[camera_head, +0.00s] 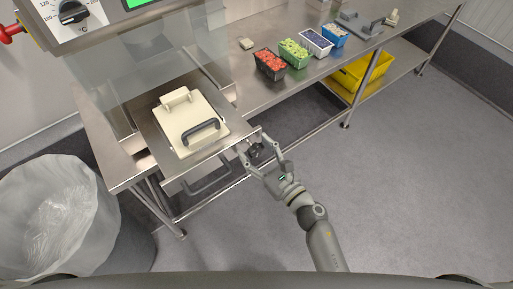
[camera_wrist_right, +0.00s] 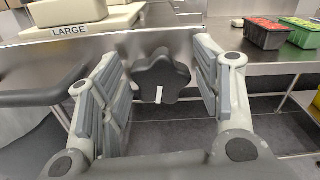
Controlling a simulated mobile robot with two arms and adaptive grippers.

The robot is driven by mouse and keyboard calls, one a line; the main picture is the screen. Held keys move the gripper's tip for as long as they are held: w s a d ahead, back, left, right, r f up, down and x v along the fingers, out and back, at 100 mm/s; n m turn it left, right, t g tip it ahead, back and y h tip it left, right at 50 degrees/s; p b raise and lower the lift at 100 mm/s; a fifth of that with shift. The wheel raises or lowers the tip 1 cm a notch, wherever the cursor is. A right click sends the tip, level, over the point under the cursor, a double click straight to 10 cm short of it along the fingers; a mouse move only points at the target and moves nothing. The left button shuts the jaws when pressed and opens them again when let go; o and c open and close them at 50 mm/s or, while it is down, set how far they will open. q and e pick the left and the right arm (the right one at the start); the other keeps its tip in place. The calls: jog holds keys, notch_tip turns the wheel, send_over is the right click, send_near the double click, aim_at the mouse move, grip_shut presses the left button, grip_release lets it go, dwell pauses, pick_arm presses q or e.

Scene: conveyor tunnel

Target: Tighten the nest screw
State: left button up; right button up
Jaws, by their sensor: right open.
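The nest screw is a black star-shaped knob (camera_wrist_right: 162,78) with a white mark on its face. It sits at the front edge of the steel pull-out plate (camera_head: 152,137). In the head view the knob (camera_head: 256,151) shows small and dark between my right fingers. My right gripper (camera_head: 257,147) is open, with a finger on each side of the knob. In the right wrist view the gripper (camera_wrist_right: 160,90) shows clear gaps between both fingers and the knob. My left gripper is not in view.
A dark handle (camera_head: 206,181) hangs below the plate's front. Several filled trays (camera_head: 270,64) stand on the steel bench to the right. A yellow crate (camera_head: 360,72) is on the lower shelf. A lined bin (camera_head: 62,215) stands at left. The floor at right is clear.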

jog(key=shift+w, duration=0.1)
jog(key=shift+c, duration=0.4)
jog(key=c, duration=0.9)
jog(key=shift+c, duration=0.2)
